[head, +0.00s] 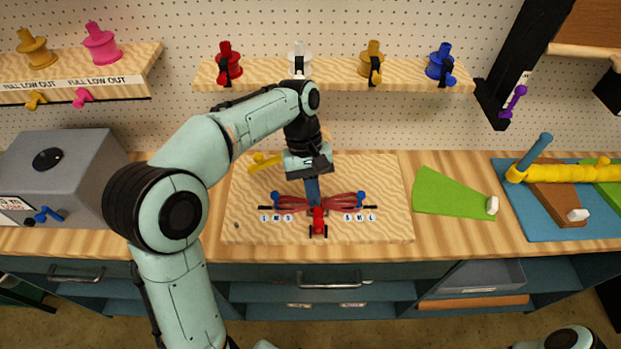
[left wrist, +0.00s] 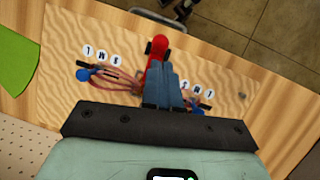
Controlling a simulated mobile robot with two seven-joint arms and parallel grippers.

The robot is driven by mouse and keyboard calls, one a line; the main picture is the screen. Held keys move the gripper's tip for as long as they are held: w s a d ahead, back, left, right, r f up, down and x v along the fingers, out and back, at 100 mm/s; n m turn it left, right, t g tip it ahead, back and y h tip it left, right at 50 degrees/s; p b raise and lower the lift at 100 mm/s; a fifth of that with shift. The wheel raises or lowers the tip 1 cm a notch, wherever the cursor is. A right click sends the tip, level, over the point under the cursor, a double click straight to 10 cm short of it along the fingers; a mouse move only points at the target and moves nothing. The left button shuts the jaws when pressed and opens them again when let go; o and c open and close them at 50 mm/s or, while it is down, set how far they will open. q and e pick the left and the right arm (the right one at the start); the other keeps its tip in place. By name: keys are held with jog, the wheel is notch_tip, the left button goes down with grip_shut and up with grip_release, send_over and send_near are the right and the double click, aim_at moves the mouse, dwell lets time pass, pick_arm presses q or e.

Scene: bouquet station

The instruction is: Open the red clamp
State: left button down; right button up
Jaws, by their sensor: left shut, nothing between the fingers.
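The red clamp (head: 318,222) stands at the front middle of a light wooden board (head: 386,208), between two bundles of red bands. It also shows in the left wrist view (left wrist: 157,46), just past my fingertips. My left gripper (head: 313,197) points down with its blue fingers shut and empty, right behind the clamp. In the left wrist view my left fingers (left wrist: 165,88) overlap the near end of the clamp, and I cannot tell whether they touch it. Whether the clamp is open or shut is unclear. My right gripper is out of view.
Blue knobs (head: 275,197) and small lettered tiles (head: 358,218) flank the clamp. A yellow piece (head: 264,162) lies at the board's back left. A grey box (head: 58,170) stands left, a green sheet (head: 445,195) and a blue mat (head: 520,226) right. Ribbon spools hang over a shelf (head: 335,78) behind.

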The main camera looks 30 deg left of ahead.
pick_arm(q)
jog(key=shift+x, duration=1.45)
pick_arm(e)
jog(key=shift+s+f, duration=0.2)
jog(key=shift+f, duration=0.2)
pick_arm(q)
jog(key=shift+w+d, duration=0.1)
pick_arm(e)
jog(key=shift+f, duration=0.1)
